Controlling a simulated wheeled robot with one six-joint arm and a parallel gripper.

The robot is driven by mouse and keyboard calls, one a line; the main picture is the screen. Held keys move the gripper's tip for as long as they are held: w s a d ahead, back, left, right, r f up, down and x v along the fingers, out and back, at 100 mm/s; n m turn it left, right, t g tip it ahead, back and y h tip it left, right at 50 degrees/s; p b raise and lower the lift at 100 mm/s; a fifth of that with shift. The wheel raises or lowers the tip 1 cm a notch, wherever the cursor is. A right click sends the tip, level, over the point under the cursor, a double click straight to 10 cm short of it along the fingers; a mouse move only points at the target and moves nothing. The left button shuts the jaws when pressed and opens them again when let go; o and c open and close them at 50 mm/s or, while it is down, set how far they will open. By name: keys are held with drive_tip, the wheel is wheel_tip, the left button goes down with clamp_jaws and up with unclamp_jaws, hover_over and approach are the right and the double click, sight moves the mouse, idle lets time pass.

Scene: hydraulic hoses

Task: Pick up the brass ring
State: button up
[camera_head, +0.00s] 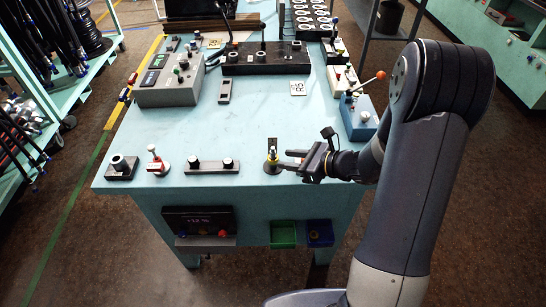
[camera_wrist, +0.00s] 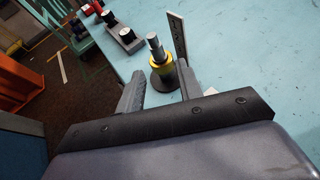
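The brass ring looks like the yellow band (camera_head: 272,156) around a short upright grey post on a dark round base, near the front edge of the blue table. In the wrist view the ring (camera_wrist: 161,62) sits around the post, below its grey top. My gripper (camera_head: 285,160) comes in from the right at low height. In the wrist view its two fingers (camera_wrist: 158,76) are apart, with the post and ring between or just beyond the tips. I cannot tell whether the right finger touches the ring. Nothing is held.
A thin upright plate (camera_wrist: 178,40) stands close behind the post. A blue box with a lever (camera_head: 358,118) stands to the right.

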sight(276, 158)
drive_tip(key=shift+p+x, duration=0.35)
drive_tip(key=shift+x, duration=1.6)
drive_tip(key=shift+c, duration=0.4)
drive_tip(key=c, duration=0.5)
drive_tip(key=shift+c, duration=0.2)
drive_tip(key=shift+r, duration=4.85)
drive_tip(key=w+d+f+m+t+h, duration=0.1)
drive_tip(key=d+m+t+h, duration=0.2)
drive_tip(key=d, duration=0.3)
drive_tip(key=w+d+f+m+t+h, duration=0.1)
drive_tip(key=w+d+m+t+h, duration=0.1)
drive_tip(key=d+m+t+h, duration=0.1)
drive_tip(key=d+m+h, duration=0.1)
drive_tip(key=d+m, duration=0.1)
drive_tip(key=d, duration=0.1)
drive_tip(key=shift+w+d+f+m+h, duration=0.25)
drive_tip(key=shift+w+m+h, duration=0.05)
drive_tip(key=shift+m+h, duration=0.1)
